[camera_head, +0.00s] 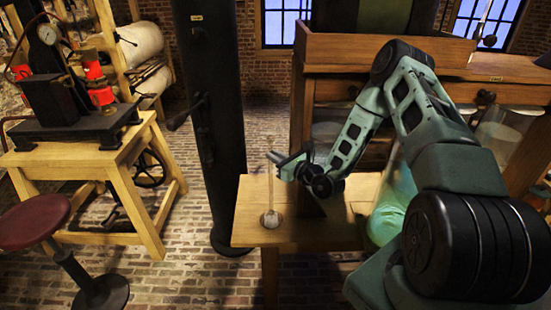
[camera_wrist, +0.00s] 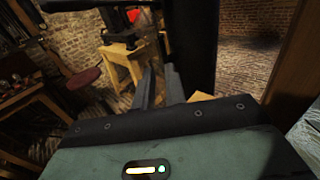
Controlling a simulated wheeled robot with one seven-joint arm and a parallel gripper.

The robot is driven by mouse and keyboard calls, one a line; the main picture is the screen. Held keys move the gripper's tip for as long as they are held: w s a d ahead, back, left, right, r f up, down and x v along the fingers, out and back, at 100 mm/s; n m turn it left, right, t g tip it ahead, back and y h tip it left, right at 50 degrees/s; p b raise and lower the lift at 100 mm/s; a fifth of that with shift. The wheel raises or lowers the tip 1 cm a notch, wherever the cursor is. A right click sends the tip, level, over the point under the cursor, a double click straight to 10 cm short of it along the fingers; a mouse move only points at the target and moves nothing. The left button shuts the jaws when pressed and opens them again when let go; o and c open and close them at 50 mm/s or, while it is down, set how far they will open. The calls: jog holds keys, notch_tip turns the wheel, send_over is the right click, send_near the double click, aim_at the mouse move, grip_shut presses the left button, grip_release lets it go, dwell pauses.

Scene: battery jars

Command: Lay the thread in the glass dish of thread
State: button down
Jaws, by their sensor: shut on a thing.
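My gripper (camera_head: 277,159) is above the left end of the wooden table in the head view, its fingers pointing left. It is shut on a thin pale thread (camera_head: 270,185), which hangs almost straight down from the fingertips. The glass dish of thread (camera_head: 270,220) is a small round dish with whitish content on the table below. The thread's lower end reaches down to the dish; I cannot tell whether it touches the content. In the wrist view the two grey fingers (camera_wrist: 159,88) show close together, and the thread cannot be made out between them.
The wooden table (camera_head: 245,236) has bare top around the dish. A dark iron column (camera_head: 211,120) stands just behind and left of it. A greenish glass jar (camera_head: 388,215) is on the right, near my arm. A wooden cabinet (camera_head: 340,50) stands behind.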

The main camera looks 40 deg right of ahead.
notch_tip(320, 180, up, 5)
jog(key=p, duration=0.3)
jog(key=shift+f, duration=0.1)
dwell(0.4)
